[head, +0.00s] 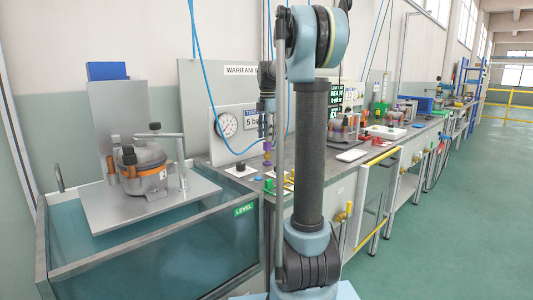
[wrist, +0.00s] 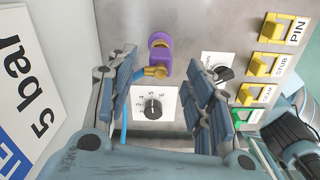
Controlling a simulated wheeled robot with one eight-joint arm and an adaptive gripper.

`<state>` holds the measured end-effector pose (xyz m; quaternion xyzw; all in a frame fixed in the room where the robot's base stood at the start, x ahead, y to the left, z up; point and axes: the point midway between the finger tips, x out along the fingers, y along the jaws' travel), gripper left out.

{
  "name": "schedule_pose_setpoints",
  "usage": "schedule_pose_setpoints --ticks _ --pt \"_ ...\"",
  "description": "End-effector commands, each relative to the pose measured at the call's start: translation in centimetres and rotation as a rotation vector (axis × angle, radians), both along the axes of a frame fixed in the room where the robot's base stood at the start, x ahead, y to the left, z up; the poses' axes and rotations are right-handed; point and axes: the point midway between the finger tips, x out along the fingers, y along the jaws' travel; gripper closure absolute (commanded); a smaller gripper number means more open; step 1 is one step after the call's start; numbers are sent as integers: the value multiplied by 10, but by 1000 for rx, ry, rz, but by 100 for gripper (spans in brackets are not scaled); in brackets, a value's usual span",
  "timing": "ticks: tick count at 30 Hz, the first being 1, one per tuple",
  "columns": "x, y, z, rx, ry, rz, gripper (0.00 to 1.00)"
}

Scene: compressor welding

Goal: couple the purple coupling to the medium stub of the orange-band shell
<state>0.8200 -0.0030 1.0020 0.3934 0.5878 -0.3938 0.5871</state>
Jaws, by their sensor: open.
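The purple coupling (wrist: 160,45) stands upright on the grey bench top, with a brass side fitting (wrist: 155,72) on it. In the head view the purple coupling (head: 267,156) is just below my gripper (head: 266,132), which points down. In the wrist view my gripper (wrist: 163,62) is open, with one finger on each side of the coupling and nothing clamped. The grey shell with the orange band (head: 147,175) sits on a plate over the tank at left. Copper-coloured stubs (head: 130,160) rise from it; I cannot tell which is medium.
A water tank (head: 150,255) with a LEVEL label stands at left. A pressure gauge (head: 227,124) and a blue hose (head: 212,98) are behind the bench. A numbered dial (wrist: 152,107), a second knob (wrist: 222,72) and labelled yellow switches (wrist: 262,65) lie near the coupling.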

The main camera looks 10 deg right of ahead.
Motion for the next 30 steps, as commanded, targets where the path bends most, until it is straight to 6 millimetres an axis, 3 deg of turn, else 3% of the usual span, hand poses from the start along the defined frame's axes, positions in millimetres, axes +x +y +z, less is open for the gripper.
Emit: schedule_pose_setpoints --ticks 9,15,29,30 --pt "0 0 -51 0 0 0 52" --pt "0 0 -72 0 0 0 52" --pt "0 0 -81 0 0 0 52" --pt "0 0 -81 0 0 0 61"
